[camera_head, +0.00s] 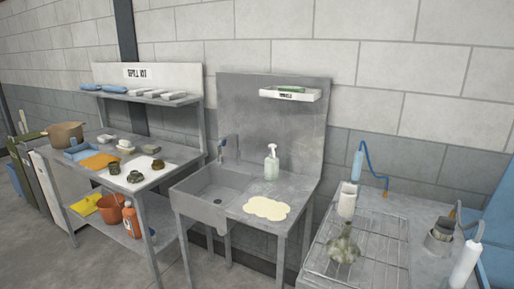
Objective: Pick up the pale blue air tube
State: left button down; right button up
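A pale blue cylinder (358,164) stands or hangs upright at the back of the right bench, close to the wall. A thin blue hose (370,166) arches from its top and drops to the right, ending in a small brass-coloured fitting (387,192). The cylinder's lower end is close to a white container (347,199), and I cannot tell whether they touch. Neither of my grippers shows in the head view.
The right bench holds a wire rack (385,240), a greenish flask (344,246), a grey metal cup (440,232) and a white bottle (465,265). A steel sink (214,188) with a soap dispenser (271,163) stands in the middle. A cluttered spill-kit bench (170,153) stands left.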

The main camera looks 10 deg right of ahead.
aim_at(358, 157)
jog(key=z, duration=1.85)
jog(key=i+j, duration=0.1)
jog(key=j, duration=0.5)
jog(key=i+u, duration=0.05)
